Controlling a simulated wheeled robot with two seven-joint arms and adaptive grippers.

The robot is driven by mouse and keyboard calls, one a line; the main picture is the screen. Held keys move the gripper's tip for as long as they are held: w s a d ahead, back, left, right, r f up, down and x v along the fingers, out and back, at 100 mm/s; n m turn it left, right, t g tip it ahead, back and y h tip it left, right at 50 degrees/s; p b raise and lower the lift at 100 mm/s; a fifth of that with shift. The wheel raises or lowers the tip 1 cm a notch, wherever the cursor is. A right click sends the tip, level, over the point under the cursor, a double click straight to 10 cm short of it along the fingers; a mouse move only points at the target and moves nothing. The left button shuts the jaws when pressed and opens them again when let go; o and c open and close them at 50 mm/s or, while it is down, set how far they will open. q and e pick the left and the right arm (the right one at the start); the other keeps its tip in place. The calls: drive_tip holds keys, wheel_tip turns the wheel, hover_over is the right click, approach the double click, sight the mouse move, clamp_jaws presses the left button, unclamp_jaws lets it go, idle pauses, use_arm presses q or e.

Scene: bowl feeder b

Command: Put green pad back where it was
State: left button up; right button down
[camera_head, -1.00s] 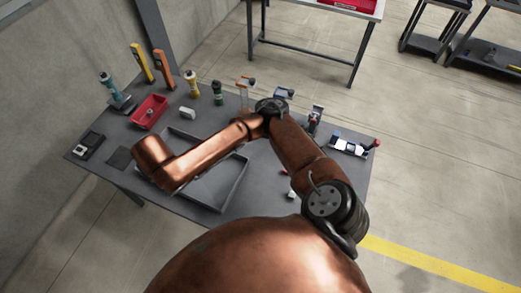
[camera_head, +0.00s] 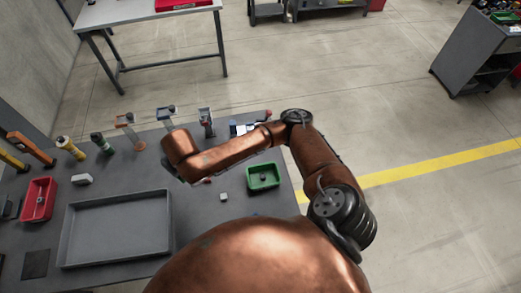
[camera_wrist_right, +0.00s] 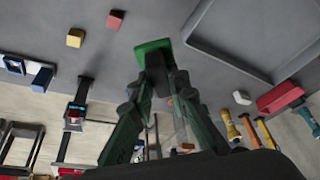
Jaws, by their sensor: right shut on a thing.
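A green pad (camera_wrist_right: 152,46) sits at the fingertips of my right gripper (camera_wrist_right: 157,62) in the right wrist view. The gripper is shut on it, above the grey table. In the head view my right forearm (camera_head: 230,152) hides the gripper and the pad. A dark square patch (camera_head: 35,263) lies on the table at the lower left; I cannot tell if it is the pad's place. My left gripper is in neither view.
A grey tray (camera_head: 68,225) lies at centre left of the table, with a red bin (camera_head: 38,198) beyond its left side. A green bin (camera_head: 263,176) is at the right, near a small pale cube (camera_head: 223,197). Bottles and tools line the back edge.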

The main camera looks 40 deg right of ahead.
drive_tip(key=s+d+f+n+g+y+p, duration=0.15)
drive_tip(key=d+f+n+p, duration=0.3)
drive_tip(key=d, duration=0.65)
drive_tip(key=s+d+f+n+g+y+p, duration=0.1)
drive_tip(key=s+d+f+n+y+p, duration=0.15)
drive_tip(key=d+n, duration=0.55)
drive_tip(key=w+d+f+p, duration=0.1)
drive_tip(key=d+f, duration=0.2)
drive_tip(key=d, duration=0.2)
drive_tip(key=w+d+f+m, duration=0.1)
drive_tip(key=d+f, duration=0.2)
drive_tip(key=d, duration=0.2)
drive_tip(key=w+d+f+m+h+p, duration=0.1)
drive_tip(key=d+f, duration=0.2)
drive_tip(key=d, duration=0.1)
drive_tip(key=shift+w+d+m+p, duration=0.25)
drive_tip(key=shift+w+d+p, duration=0.1)
drive_tip(key=shift+w+d, duration=0.05)
drive_tip(key=shift+w+d+f, duration=0.1)
drive_tip(key=shift+d+f, duration=0.25)
drive_tip(key=shift+f, duration=0.1)
wheel_tip(320, 180, down, 3)
drive_tip(key=shift+d+f, duration=0.15)
